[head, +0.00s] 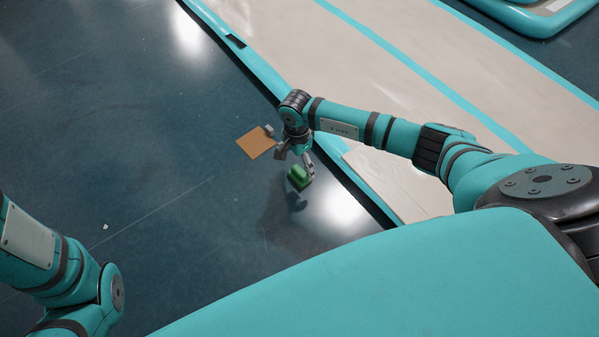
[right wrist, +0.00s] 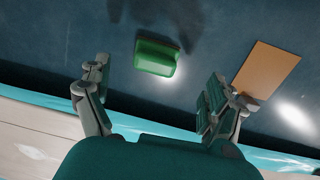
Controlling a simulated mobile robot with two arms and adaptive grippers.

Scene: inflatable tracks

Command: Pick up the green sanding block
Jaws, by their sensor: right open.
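The green sanding block (head: 299,177) lies on the dark blue floor beside the long inflatable track. My right gripper (head: 296,161) is above the floor close to the block; in the head view one finger end overlaps the block's edge. In the right wrist view its two fingers (right wrist: 152,88) are spread wide with nothing between them. I cannot tell whether a finger touches the block. My left gripper is out of view; only its arm shows at the lower left.
An orange-brown flat sheet (head: 256,143) lies on the floor left of my right gripper, and right of the fingers in the right wrist view (right wrist: 267,70). The beige and teal inflatable track (head: 390,50) runs along the right. The floor to the left is mostly clear.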

